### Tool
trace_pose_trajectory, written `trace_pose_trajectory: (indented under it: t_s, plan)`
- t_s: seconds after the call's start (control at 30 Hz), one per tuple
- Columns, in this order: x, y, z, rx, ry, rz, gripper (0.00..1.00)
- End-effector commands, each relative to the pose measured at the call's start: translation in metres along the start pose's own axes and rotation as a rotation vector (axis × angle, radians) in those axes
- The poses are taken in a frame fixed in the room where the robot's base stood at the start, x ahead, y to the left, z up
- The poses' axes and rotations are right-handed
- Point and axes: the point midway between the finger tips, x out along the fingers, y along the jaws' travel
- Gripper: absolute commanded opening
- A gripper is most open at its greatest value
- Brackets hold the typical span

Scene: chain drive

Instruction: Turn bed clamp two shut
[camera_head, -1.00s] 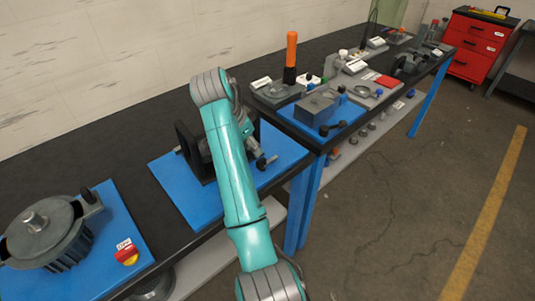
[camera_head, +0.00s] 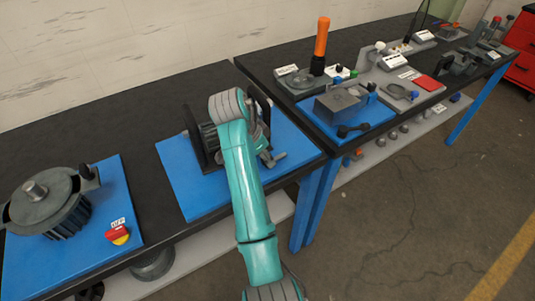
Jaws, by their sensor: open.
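A black upright bracket with a ribbed dark body (camera_head: 205,142) stands on the middle blue plate (camera_head: 190,190). A grey handle with a dark knob (camera_head: 273,158) sticks out at its right and may be a bed clamp; I cannot tell which clamp is number two. My teal arm crosses in front of this fixture. My gripper (camera_head: 258,135) is beside the fixture's right part, mostly hidden behind my arm and wrist; it is open. Whether it touches the handle is hidden.
A grey round machine (camera_head: 50,205) with a red knob (camera_head: 119,236) sits on the left blue plate. On the right bench stand a grey block (camera_head: 340,103) with a dark lever (camera_head: 353,130) and an orange-handled tool (camera_head: 321,38). Bare black benchtop lies behind the middle plate.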

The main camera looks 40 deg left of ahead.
Motion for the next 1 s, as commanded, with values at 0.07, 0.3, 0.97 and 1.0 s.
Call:
trace_pose_trajectory:
  t_s: [0.07, 0.3, 0.97, 1.0]
  plan:
    - [0.0000, 0.0001, -0.0002, 0.000, 0.000, 0.000, 0.34]
    - [0.0001, 0.0001, -0.0003, 0.000, 0.000, 0.001, 0.00]
    - [0.0012, 0.0037, -0.0004, -0.240, -0.001, -0.099, 0.00]
    - [0.0011, 0.0041, -0.0006, -0.274, -0.001, -0.113, 0.00]
